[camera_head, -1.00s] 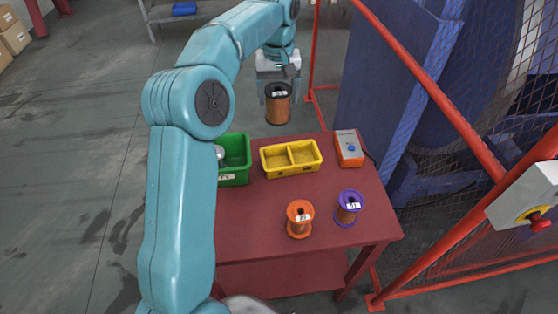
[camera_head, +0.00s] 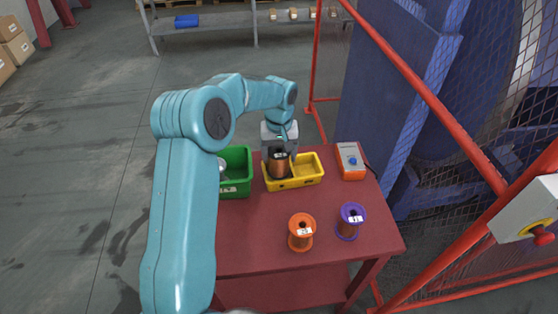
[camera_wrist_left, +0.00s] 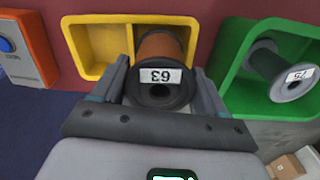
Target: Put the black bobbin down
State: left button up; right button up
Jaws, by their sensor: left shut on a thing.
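In the left wrist view the bobbin (camera_wrist_left: 160,82) sits between the two fingers (camera_wrist_left: 160,88), inside the yellow tray (camera_wrist_left: 88,66). Whether its base touches the tray floor is hidden. The tray's right compartment is empty. My right gripper is not in view.
A green bin (camera_head: 238,182) holding a grey bobbin (camera_wrist_left: 275,70) stands left of the tray. An orange bobbin (camera_head: 301,232) and a purple bobbin (camera_head: 350,221) stand nearer on the red table (camera_head: 255,232). An orange control box (camera_head: 350,162) is right. A red-framed mesh guard (camera_head: 430,95) borders the table.

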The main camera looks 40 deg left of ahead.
pick_arm(q)
notch_tip(320, 180, down, 4)
jog(key=shift+a+r, duration=0.1)
jog(key=shift+r, duration=0.25)
jog(key=shift+s, duration=0.1)
jog(key=shift+f, duration=0.25)
jog(key=o, duration=1.8)
jog(key=shift+r, duration=0.1)
